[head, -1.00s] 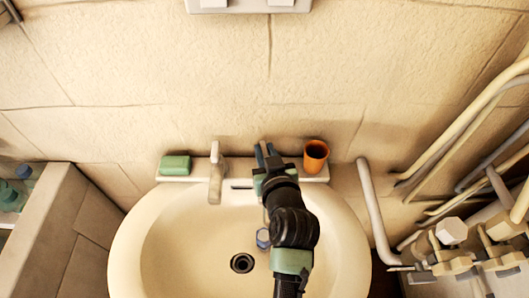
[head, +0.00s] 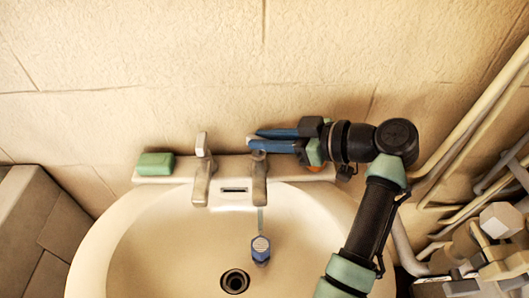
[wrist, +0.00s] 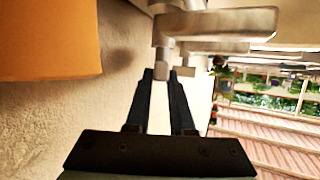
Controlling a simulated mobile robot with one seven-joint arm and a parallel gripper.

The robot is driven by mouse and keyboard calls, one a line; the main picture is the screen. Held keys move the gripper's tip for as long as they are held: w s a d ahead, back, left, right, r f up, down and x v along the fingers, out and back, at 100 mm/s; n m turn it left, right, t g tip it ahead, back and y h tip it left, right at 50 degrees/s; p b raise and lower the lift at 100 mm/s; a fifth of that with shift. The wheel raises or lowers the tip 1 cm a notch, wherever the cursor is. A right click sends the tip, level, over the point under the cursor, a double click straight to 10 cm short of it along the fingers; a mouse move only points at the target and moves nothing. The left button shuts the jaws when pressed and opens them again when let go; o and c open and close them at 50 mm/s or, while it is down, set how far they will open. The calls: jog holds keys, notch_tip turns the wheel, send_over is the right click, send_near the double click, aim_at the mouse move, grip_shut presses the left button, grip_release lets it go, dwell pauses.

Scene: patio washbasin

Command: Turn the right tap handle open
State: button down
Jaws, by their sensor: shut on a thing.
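The right tap (head: 259,180) stands on the back rim of the white basin, its spout pointing toward me. My gripper (head: 252,138) reaches in level from the right, its blue fingers at the top of this tap. It is shut on the right tap handle, which the fingers mostly hide in the head view. In the wrist view the handle (wrist: 164,64) shows between the two dark fingertips (wrist: 162,76), with the tap spout (wrist: 220,24) above it. The left tap (head: 201,175) stands apart to the left, its lever upright.
A green soap block (head: 155,163) sits on the rim at left. An orange cup (wrist: 48,38) is close beside my gripper, mostly hidden in the head view. Pipes (head: 465,125) line the right wall.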

jog(key=shift+w+d+f+n+g+y+b, duration=0.15)
jog(key=shift+n+g+y+b, duration=0.15)
jog(key=shift+n+g+b, duration=0.75)
jog(key=shift+w+a+n+g+y+b, duration=0.1)
jog(key=shift+n+g+y+b, duration=0.2)
jog(key=shift+n+g+b, duration=0.75)
jog(key=shift+g+b, duration=0.4)
jog(key=shift+b, duration=0.1)
jog(key=c, duration=0.8)
grip_release()
jog(key=shift+d, duration=0.1)
jog(key=shift+v, duration=6.4)
